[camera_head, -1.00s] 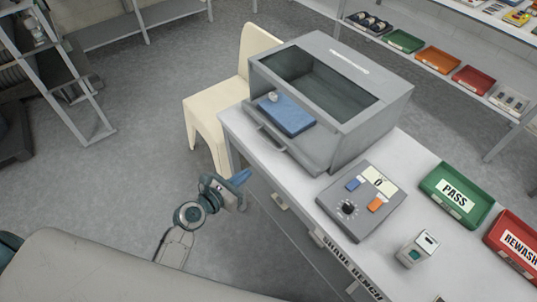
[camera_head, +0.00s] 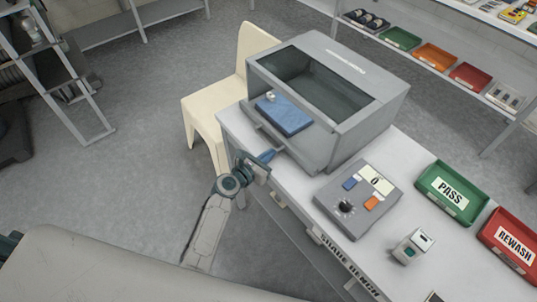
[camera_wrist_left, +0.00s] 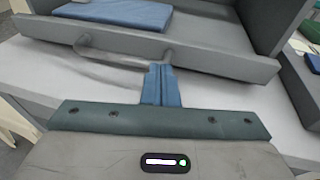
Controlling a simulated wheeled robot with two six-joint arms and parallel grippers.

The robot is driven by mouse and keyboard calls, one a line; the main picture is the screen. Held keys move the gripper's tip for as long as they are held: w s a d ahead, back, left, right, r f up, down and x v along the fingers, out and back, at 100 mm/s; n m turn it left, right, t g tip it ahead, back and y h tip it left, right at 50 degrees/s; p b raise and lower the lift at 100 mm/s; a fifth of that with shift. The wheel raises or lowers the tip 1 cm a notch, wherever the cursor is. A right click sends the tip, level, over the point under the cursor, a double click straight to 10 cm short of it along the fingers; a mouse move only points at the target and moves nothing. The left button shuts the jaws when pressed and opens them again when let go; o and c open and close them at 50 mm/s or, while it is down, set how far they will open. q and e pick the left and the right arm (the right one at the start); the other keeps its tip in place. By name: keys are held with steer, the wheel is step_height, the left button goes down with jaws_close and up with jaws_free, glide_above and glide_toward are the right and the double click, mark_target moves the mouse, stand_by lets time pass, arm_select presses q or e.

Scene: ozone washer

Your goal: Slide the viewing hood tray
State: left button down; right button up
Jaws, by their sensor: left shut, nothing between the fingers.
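The grey viewing hood (camera_head: 335,92) stands on the white bench with its front open. Its tray (camera_head: 300,152) sits at the bottom front, with a blue pad (camera_head: 285,114) and a small pale object (camera_head: 271,97) on it. A bar handle (camera_wrist_left: 125,55) runs along the tray's front wall in the left wrist view. My left gripper (camera_head: 268,156) is shut and empty, its blue fingers (camera_wrist_left: 161,86) right at the handle's right end. I cannot tell whether they touch it. My right gripper is not in view.
A control box (camera_head: 358,200) with a dial sits right of the hood. A small device (camera_head: 412,246), a green PASS tray (camera_head: 453,194) and a red REWASH tray (camera_head: 512,243) lie farther right. A cream chair (camera_head: 212,110) stands behind the bench's left end.

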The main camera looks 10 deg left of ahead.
mark_target(284, 144)
arm_select(q)
steer(key=w+d, duration=0.2)
steer(key=w, duration=0.1)
steer(key=shift+w+d, duration=0.2)
steer(key=shift+d, duration=0.15)
steer(key=shift+r, duration=0.25)
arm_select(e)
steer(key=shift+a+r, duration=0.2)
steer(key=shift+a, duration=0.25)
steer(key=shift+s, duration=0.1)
